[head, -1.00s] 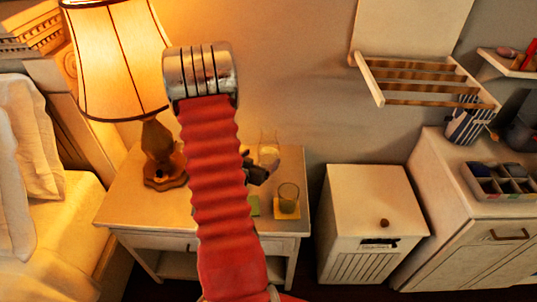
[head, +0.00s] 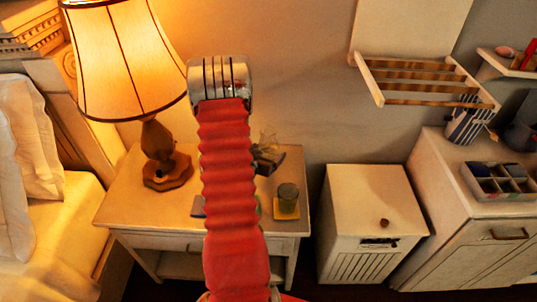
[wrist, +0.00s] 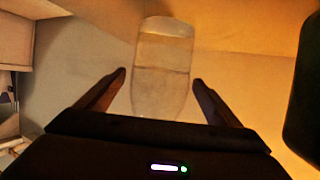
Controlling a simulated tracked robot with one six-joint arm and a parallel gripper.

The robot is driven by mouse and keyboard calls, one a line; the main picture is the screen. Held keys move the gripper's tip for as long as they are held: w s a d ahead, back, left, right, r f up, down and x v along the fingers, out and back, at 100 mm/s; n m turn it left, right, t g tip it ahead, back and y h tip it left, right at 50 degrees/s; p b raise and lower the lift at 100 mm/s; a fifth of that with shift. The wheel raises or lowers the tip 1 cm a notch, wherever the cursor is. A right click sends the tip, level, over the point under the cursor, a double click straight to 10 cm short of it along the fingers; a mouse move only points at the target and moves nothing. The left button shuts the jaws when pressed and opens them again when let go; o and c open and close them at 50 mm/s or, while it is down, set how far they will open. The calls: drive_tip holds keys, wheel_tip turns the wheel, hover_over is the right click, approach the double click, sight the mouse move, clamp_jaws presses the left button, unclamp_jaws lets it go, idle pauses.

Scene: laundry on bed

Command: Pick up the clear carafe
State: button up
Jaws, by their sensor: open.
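The clear carafe (head: 267,138) stands toward the back of the nightstand in the head view, faint and partly hidden by my gripper (head: 268,157). In the wrist view the carafe (wrist: 162,62) is a pale see-through vessel at the centre. The dark fingers of my gripper (wrist: 160,78) are open on either side of its lower part in that picture. A gap shows between each fingertip and the carafe, so I see no contact.
A glass (head: 288,193) stands on a yellow coaster (head: 285,212) at the nightstand's right front. A lit lamp (head: 122,60) stands at the left. The nightstand (head: 130,200) is partly hidden by my arm. A white hamper (head: 365,210) stands to its right.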

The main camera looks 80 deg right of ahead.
sight(271, 129)
drive_tip(key=shift+x, duration=0.85)
drive_tip(key=shift+a, duration=0.1)
drive_tip(key=shift+c, duration=0.5)
drive_tip(key=c, duration=1.7)
drive_tip(key=shift+r, duration=0.4)
drive_tip(key=shift+r, duration=4.6)
